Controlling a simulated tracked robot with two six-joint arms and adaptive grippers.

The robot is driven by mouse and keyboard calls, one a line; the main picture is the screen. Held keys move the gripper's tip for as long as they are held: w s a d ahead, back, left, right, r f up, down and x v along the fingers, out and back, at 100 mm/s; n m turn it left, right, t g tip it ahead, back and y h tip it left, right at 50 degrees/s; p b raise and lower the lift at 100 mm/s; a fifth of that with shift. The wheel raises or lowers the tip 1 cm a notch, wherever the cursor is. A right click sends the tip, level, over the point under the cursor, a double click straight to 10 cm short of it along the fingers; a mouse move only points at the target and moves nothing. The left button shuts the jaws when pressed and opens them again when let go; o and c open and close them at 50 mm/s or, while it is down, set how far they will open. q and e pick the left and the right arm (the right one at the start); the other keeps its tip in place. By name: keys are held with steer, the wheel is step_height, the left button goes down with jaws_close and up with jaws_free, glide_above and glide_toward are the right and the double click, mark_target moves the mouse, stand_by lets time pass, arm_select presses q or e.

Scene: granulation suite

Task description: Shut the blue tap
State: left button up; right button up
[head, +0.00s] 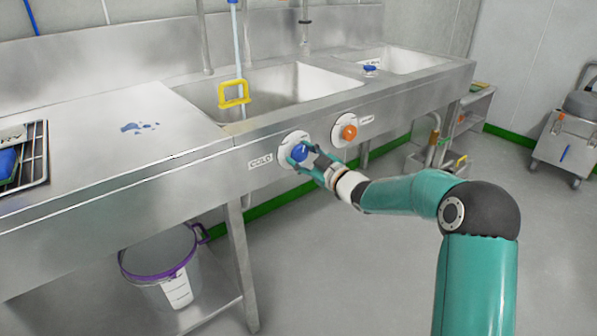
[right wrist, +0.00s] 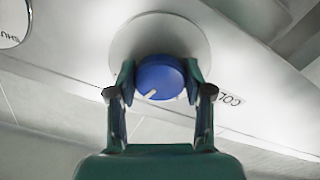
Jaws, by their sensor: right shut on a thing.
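The blue tap (head: 300,151) is a round knob on a white disc on the sink's front panel, beside a "COLD" label (head: 261,161). My right gripper (head: 297,154) is at the knob, shut on it. In the right wrist view the blue tap (right wrist: 160,78) sits between the two fingers of the right gripper (right wrist: 160,74), one on each side. A white mark on the knob's face points toward the lower left there. My left gripper is not in view.
An orange knob (head: 349,132) is right of the blue tap. A smaller blue handle (head: 370,68) sits by the far basin. A yellow handle (head: 234,95) and a pale blue vertical streak, rod or water, show at the near basin. A purple-rimmed bucket (head: 165,268) stands below.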

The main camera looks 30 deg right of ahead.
steer(key=n+b, duration=0.6)
steer(key=b, duration=0.1)
steer(key=shift+a+f+n, duration=0.1)
steer(key=shift+f+n, duration=0.15)
steer(key=shift+n, duration=0.05)
steer(key=n+b, duration=0.2)
steer(key=shift+n, duration=0.3)
steer(key=shift+n+b, duration=0.95)
steer(key=shift+n, duration=0.65)
steer(key=shift+a+r, duration=0.1)
steer(key=o, duration=1.1)
steer(key=shift+w, duration=0.1)
steer(key=shift+o, duration=0.3)
steer(key=shift+r, duration=0.1)
